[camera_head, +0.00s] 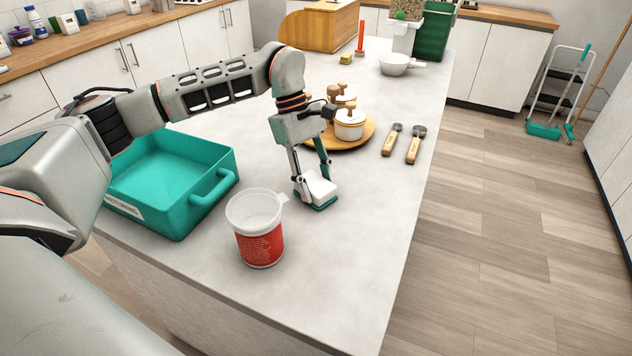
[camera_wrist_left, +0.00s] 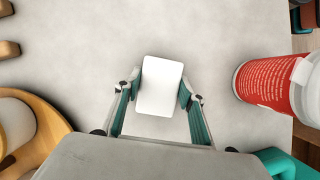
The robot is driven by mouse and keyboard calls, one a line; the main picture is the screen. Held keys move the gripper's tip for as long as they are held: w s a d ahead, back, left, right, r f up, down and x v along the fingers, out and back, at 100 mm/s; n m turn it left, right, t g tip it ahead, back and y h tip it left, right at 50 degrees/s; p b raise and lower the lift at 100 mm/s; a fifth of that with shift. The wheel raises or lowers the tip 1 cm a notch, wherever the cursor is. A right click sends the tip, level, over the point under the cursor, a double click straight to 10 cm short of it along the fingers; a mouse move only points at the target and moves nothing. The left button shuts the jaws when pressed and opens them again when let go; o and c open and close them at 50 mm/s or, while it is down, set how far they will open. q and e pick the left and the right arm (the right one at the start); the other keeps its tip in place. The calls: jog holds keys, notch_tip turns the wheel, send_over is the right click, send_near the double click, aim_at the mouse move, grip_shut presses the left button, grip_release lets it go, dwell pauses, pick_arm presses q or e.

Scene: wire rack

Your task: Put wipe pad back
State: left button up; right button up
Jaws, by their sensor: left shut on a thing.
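The wipe pad (camera_head: 320,188) is a small block with a white top and a teal lower edge. It is at the middle of the light counter, right of the red and white tub. My left gripper (camera_head: 312,180) points down and is shut on it. In the left wrist view the pad's white face (camera_wrist_left: 161,86) sits between the two teal fingers. I cannot tell whether the pad touches the counter or is just above it. My right gripper is out of view.
The tub (camera_head: 260,240) stands close to the pad, and a teal tray (camera_head: 215,205) with a handle is at left. A round wooden board (camera_head: 362,138) with lidded pots is behind the gripper. Two wooden-handled tools (camera_head: 415,145) lie at right. The counter's front right is clear.

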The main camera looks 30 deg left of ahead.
pick_arm(q)
jog(key=o, duration=1.3)
jog(key=shift+f, duration=0.1)
jog(key=v, duration=1.2)
jog(key=shift+s, duration=0.1)
